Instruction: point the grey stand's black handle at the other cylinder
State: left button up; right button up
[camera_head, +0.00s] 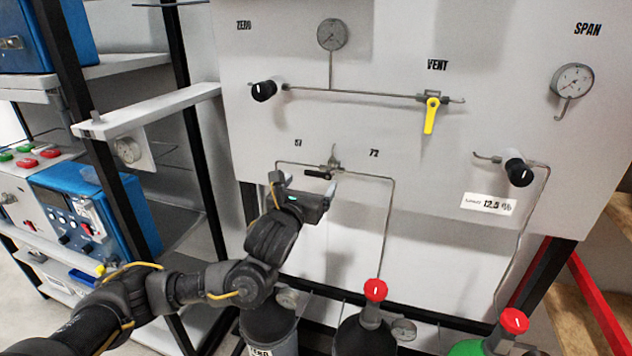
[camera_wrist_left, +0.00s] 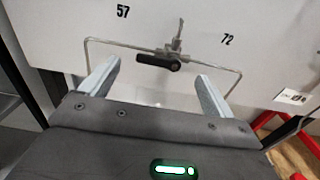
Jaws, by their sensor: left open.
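The black handle (camera_head: 318,174) sits on a small grey valve fitting (camera_head: 334,160) on the white panel, between the numbers 57 and 72. In the left wrist view the black handle (camera_wrist_left: 153,61) lies nearly level, its free end toward the 57 side. My left gripper (camera_head: 304,186) is open in front of the panel. In its wrist view the two fingers (camera_wrist_left: 158,72) stand either side of the handle with visible gaps. Below are a grey cylinder (camera_head: 268,328), hidden partly by my arm, and a dark cylinder (camera_head: 362,340) with a red cap. My right gripper is out of view.
A yellow vent lever (camera_head: 431,115) and black knobs (camera_head: 264,91) (camera_head: 518,172) stick out of the panel. Thin pipes run from the valve to both sides. A green cylinder (camera_head: 470,348) stands at bottom right. A shelf rack (camera_head: 150,107) stands left of the panel.

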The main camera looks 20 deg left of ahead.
aim_at(317, 173)
pick_arm(q)
jog(key=w+p, duration=0.1)
jog(key=w, duration=0.1)
jog(key=w+p, duration=0.1)
jog(key=w, duration=0.1)
jog(key=shift+d+r, duration=0.1)
jog(key=shift+r, duration=0.1)
jog(key=shift+w+d+f+p, duration=0.1)
jog(key=shift+w+f+p, duration=0.1)
jog(key=shift+w, duration=0.2)
jog(key=shift+w+f+p, duration=0.1)
jog(key=shift+w+p, duration=0.05)
jog(key=shift+w, duration=0.25)
jog(key=c, duration=1)
